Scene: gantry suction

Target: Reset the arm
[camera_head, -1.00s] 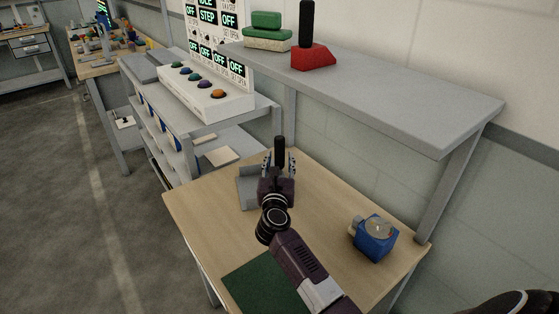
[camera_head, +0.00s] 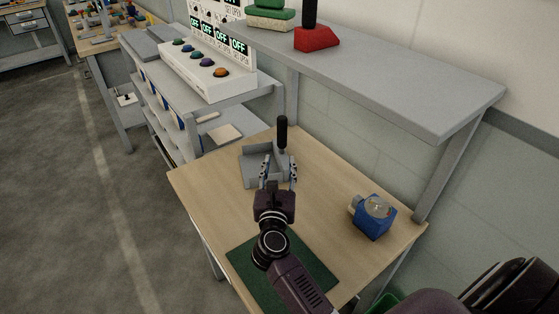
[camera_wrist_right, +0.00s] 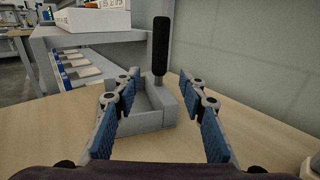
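My right gripper (camera_head: 278,172) is open and empty above the wooden table, on the near side of a grey tray-like holder. Its blue-padded fingers stand wide apart in the right wrist view (camera_wrist_right: 160,120). The grey holder (camera_head: 250,178) sits at the table's far end. A black upright handle (camera_head: 282,132) stands at the holder's right side, and it also shows in the right wrist view (camera_wrist_right: 160,45), beyond the fingers and apart from them. My left gripper is not in view.
A blue box with a round gauge (camera_head: 374,216) stands on the table's right side. A green mat (camera_head: 320,268) lies near the front, under my right arm. A grey shelf (camera_head: 400,85) overhangs the back, carrying a red block (camera_head: 316,39). A white button panel (camera_head: 200,75) stands beyond.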

